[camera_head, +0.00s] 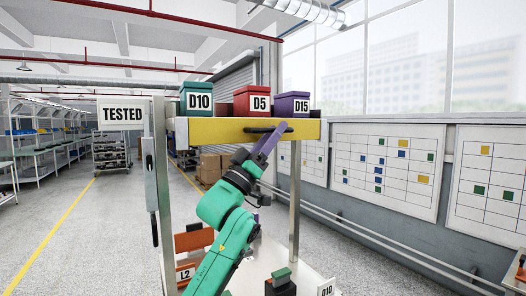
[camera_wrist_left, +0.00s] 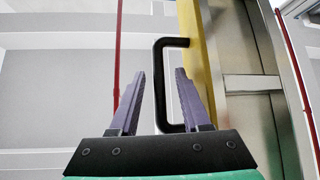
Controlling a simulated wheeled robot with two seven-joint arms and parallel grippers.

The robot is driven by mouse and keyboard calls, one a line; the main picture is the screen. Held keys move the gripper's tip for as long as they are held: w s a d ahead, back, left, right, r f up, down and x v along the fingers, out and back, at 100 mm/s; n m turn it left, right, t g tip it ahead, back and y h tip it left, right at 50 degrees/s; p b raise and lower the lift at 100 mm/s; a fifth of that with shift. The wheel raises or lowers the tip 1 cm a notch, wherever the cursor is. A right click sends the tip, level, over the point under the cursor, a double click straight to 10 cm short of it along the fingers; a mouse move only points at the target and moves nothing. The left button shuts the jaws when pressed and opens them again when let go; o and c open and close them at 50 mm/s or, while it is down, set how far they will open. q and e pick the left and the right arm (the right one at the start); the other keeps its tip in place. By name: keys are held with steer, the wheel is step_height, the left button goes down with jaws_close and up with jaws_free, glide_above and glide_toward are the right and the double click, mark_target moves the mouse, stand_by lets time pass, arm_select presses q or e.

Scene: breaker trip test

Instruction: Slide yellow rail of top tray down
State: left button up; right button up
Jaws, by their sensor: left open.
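The yellow rail (camera_head: 222,131) runs along the front of the top tray, with a black bar handle (camera_head: 266,129) near its right part. My left gripper (camera_head: 273,140) is raised at this handle, its purple fingers tilted up. In the left wrist view the left gripper (camera_wrist_left: 160,73) is open, and the black handle (camera_wrist_left: 160,85) appears between its two fingers, with no clear contact on either side. The yellow rail (camera_wrist_left: 189,35) shows just right of the handle. My right gripper is not in view.
Green D10 (camera_head: 196,98), red D5 (camera_head: 250,101) and purple D15 (camera_head: 292,104) boxes stand on the top tray. A metal post (camera_head: 295,190) supports its right side. A TESTED sign (camera_head: 122,114) is at left. Lower down are an L2 block (camera_head: 186,274) and a dark green-topped block (camera_head: 281,281).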

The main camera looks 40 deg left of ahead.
arm_select(q)
steer(key=d+b+v, duration=0.1)
steer(key=b+v, duration=0.8)
steer(key=v, duration=0.5)
steer(key=shift+a, duration=0.4)
steer(key=shift+w, duration=0.15)
